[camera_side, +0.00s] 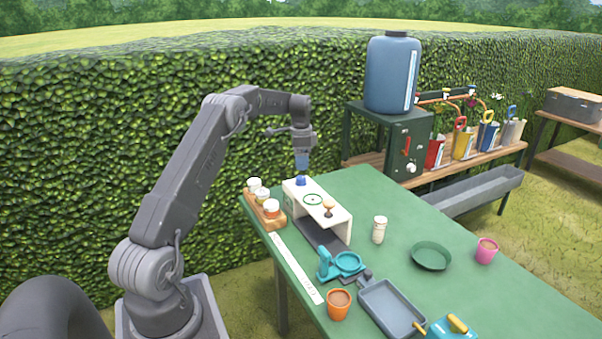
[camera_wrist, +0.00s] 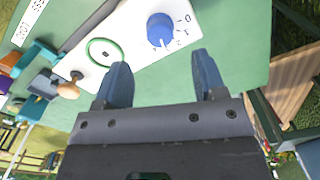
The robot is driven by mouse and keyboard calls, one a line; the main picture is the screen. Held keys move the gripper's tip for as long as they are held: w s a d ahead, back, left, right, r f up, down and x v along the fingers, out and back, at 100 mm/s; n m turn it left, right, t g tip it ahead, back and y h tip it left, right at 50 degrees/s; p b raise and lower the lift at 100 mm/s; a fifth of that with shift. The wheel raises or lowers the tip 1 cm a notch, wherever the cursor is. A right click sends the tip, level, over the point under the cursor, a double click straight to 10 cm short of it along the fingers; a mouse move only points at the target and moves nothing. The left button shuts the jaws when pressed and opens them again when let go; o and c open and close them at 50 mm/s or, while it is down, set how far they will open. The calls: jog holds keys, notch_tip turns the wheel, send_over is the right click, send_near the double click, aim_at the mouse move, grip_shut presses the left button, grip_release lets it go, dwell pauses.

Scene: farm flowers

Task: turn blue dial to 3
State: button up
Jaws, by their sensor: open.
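The blue dial (camera_wrist: 160,29) sits on the white panel of a box, with numbers printed around it. In the side view the blue dial (camera_side: 300,181) is at the far left end of the white box (camera_side: 338,221). My gripper (camera_wrist: 158,72) is open and empty, with its two blue-grey fingers apart and the dial just beyond their tips. In the side view my gripper (camera_side: 301,170) points down right above the dial.
A green ring (camera_side: 313,199) and a wooden knob (camera_side: 328,207) are on the same box. A wooden rack with small jars (camera_side: 271,209) stands left of it. A teal holder (camera_side: 345,263), white bottle (camera_side: 379,230) and orange pot (camera_side: 339,303) are nearer the front.

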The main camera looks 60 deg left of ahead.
aim_at(302, 178)
notch_tip(302, 178, up, 7)
dwell(0.3)
jog(key=shift+r, duration=0.1)
jog(key=s+d+r+n+t, duration=0.15)
jog(key=d+r, duration=0.25)
jog(key=d, duration=0.5)
jog(key=s+d+r+y, duration=0.1)
jog(key=s+d+r, duration=0.3)
jog(key=d, duration=0.5)
jog(key=s+d+r+n+t, duration=0.1)
jog(key=s+d+r, duration=0.1)
jog(key=d+r, duration=0.45)
jog(key=s+d+f+t, duration=0.1)
jog(key=s+d+f, duration=0.1)
jog(key=s+d, duration=0.3)
jog(key=s+d+f+n+t, duration=0.1)
jog(key=s+d+f, duration=0.2)
jog(key=s+d, duration=0.3)
jog(key=s+d+f+n+t+h, duration=0.1)
jog(key=s+d+f, duration=0.1)
jog(key=s+d, duration=0.3)
jog(key=s, duration=0.2)
jog(key=shift+s+d+f, duration=0.15)
jog(key=shift+s+f, duration=0.25)
